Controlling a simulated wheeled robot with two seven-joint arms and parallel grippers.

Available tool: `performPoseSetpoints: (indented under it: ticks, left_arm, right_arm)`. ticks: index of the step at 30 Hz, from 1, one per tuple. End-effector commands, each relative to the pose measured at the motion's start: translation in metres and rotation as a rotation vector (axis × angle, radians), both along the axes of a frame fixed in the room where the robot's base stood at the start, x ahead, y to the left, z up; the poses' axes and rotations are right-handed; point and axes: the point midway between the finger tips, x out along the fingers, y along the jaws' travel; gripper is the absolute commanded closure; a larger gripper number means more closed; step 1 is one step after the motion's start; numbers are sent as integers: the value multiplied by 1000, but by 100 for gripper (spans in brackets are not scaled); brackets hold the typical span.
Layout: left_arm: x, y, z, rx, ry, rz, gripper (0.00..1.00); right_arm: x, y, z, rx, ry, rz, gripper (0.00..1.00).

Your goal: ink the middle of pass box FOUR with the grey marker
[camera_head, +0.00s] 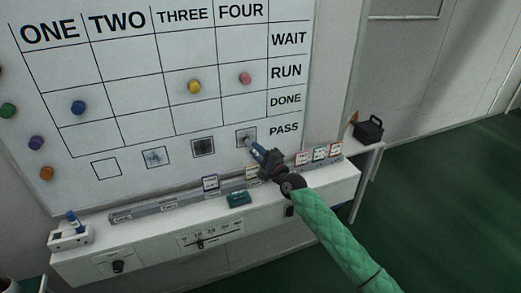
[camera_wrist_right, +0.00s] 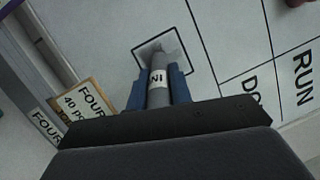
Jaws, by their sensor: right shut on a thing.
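My right gripper (camera_head: 258,153) is shut on the grey marker, which also shows between its blue fingers in the wrist view (camera_wrist_right: 157,90). The marker points at the whiteboard (camera_head: 135,75), its tip at pass box FOUR (camera_head: 246,137). In the wrist view, pass box FOUR (camera_wrist_right: 145,53) has a grey smear inside its black outline, around the marker's tip. The tip seems to touch the board, but the exact contact is hard to tell. Pass box ONE (camera_head: 106,168) is blank, box TWO (camera_head: 155,157) has grey-blue marks, and box THREE (camera_head: 203,147) is mostly dark. My left gripper is out of view.
A ledge (camera_head: 160,250) below the board carries a tray with small cards (camera_head: 210,183), a teal block (camera_head: 238,199) and a white holder with a blue-topped item (camera_head: 70,236). A black caddy (camera_head: 368,129) stands at right. Coloured magnets, including a pink one (camera_head: 245,78), sit on the board.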

Motion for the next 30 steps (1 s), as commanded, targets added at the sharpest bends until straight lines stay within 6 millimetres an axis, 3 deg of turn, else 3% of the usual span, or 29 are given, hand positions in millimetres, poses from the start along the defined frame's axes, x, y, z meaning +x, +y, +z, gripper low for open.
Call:
performPoseSetpoints:
  ticks: [12, 20, 30]
  left_arm:
    - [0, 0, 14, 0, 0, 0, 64]
    - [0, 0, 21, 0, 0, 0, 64]
    - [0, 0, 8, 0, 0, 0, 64]
  right_arm:
    - [-7, 24, 1, 1, 1, -1, 100]
    - [-6, 25, 11, 1, 1, 0, 100]
    - [-2, 9, 8, -1, -2, -2, 100]
